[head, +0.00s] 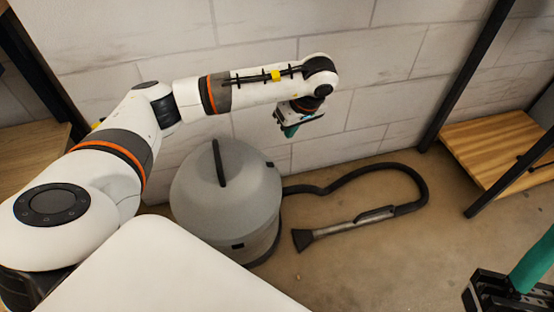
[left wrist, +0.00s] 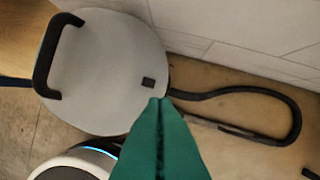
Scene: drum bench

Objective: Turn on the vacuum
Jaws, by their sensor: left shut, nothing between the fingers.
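The vacuum (head: 225,190) is a grey drum with a domed lid and a black handle on top, standing on the floor by the wall. Its lid also fills the upper left of the left wrist view (left wrist: 100,85). A small dark rectangular switch (left wrist: 148,83) sits near the lid's edge. My left gripper (head: 290,131) points down above and right of the lid, with its green fingers shut and empty. In the left wrist view its fingertips (left wrist: 160,101) appear just below the switch; contact cannot be told. My right gripper (head: 532,262) shows partly at the lower right, its finger gap unclear.
A black hose (head: 400,172) curves right from the vacuum to a floor nozzle (head: 304,239). A wooden shelf (head: 490,145) with black posts stands at the right. A block wall (head: 400,60) rises behind. The floor right of the nozzle is clear.

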